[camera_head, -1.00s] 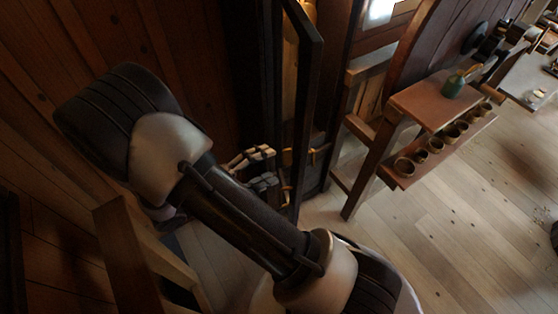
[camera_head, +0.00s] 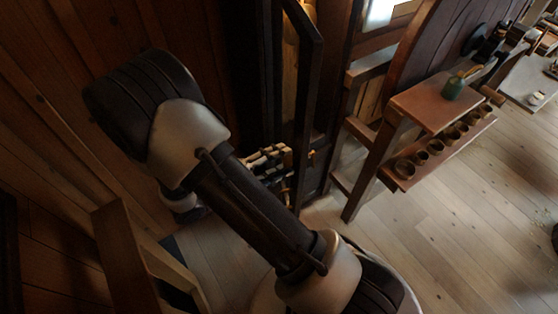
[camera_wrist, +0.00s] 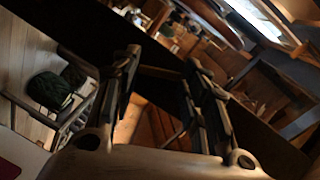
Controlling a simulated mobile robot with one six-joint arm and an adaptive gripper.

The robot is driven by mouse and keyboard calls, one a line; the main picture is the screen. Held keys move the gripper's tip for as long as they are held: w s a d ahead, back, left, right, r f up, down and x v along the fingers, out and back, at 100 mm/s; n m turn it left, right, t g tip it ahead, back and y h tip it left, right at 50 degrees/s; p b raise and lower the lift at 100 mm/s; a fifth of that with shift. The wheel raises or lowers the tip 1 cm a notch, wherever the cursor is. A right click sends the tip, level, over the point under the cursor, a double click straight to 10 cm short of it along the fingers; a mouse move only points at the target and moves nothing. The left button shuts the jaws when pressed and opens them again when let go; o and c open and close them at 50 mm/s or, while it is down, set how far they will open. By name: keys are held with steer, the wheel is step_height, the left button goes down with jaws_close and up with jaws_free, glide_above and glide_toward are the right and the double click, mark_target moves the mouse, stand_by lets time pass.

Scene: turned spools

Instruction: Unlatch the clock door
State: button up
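The clock door appears to be the tall dark narrow frame (camera_head: 309,85) in the middle of the head view. A small brass fitting (camera_head: 312,153) shows beside its lower part; I cannot tell whether it is the latch. My gripper (camera_head: 285,157) is low beside the frame, partly hidden by my arm. In the wrist view my gripper (camera_wrist: 162,62) has its two fingers apart, with a dark diagonal bar (camera_wrist: 60,45), likely the door's frame, across the view behind them. Nothing is visibly held. Contact with the frame cannot be told.
A wooden shelf unit (camera_head: 430,98) with a green jar (camera_head: 452,88) and several small cups stands to the right. A wooden stand (camera_head: 125,255) is at the lower left. Plank floor (camera_head: 440,235) is clear at the lower right. A plank wall is behind my arm.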

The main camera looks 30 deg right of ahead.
steer(key=c, duration=0.5)
steer(key=shift+f+m+t+h, duration=0.15)
steer(key=shift+m+h, duration=0.25)
steer(key=shift+m, duration=0.6)
steer(key=shift+f+m+t+h, duration=0.15)
steer(key=shift+m+h, duration=0.25)
steer(key=shift+m, duration=0.6)
steer(key=shift+r, duration=0.1)
steer(key=o, duration=1.1)
steer(key=shift+c, duration=0.2)
steer(key=a, duration=1.2)
steer(key=shift+s, duration=0.45)
